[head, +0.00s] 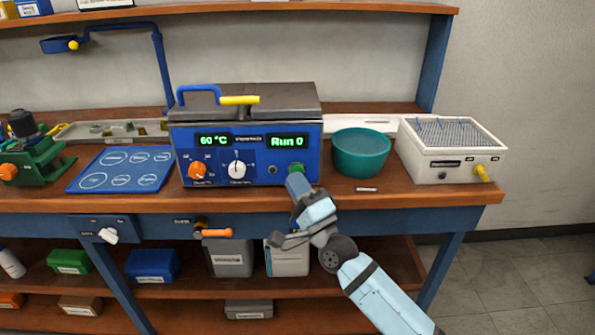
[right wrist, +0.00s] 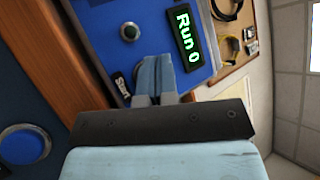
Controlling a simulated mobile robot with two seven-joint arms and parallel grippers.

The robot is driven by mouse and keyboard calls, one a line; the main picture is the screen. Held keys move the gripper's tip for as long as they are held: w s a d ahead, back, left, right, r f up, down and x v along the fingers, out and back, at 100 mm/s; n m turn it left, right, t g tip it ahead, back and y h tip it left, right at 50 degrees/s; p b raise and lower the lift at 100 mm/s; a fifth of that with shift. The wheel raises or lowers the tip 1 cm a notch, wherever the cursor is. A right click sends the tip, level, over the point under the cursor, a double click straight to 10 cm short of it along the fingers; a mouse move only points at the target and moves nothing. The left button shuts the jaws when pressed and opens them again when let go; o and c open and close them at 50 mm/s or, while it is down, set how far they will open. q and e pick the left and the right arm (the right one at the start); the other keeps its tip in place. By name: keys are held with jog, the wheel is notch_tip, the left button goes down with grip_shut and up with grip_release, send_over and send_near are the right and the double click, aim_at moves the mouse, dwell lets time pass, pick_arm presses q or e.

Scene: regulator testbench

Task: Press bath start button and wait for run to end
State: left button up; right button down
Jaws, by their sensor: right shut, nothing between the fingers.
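The blue bath (head: 255,143) stands on the bench with a dark lid. Its left display reads 60 °C and its right display (head: 287,141) reads Run 0, which also shows in the right wrist view (right wrist: 187,40). A green button (head: 297,168) sits under the right display, with a smaller dark button (head: 272,170) to its left. My right gripper (head: 295,181) is shut and empty, its tips just below the green button. In the right wrist view its fingers (right wrist: 157,65) cover the spot beside the Start label (right wrist: 121,84); contact cannot be told. My left gripper is out of view.
A teal bowl (head: 361,152) stands right of the bath, and a white rack box (head: 452,150) beyond it. A small white stick (head: 366,189) lies near the front edge. A blue mat (head: 121,169) lies to the left. The lower shelf holds several bins.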

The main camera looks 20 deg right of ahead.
jog(key=shift+w+d+r, duration=0.45)
jog(key=shift+d+r, duration=0.05)
jog(key=shift+r, duration=0.05)
dwell(0.9)
jog(key=shift+s+a+f, duration=0.15)
dwell(0.4)
jog(key=shift+s+a+f+p, duration=0.15)
jog(key=shift+s+a+p, duration=0.15)
jog(key=shift+s, duration=0.4)
jog(key=shift+s+a+f+p, duration=0.15)
jog(key=shift+s+a+p, duration=0.15)
jog(key=shift+s, duration=0.45)
jog(key=shift+s+a+f+p, duration=0.2)
jog(key=shift+s+p, duration=0.15)
jog(key=shift+s, duration=0.35)
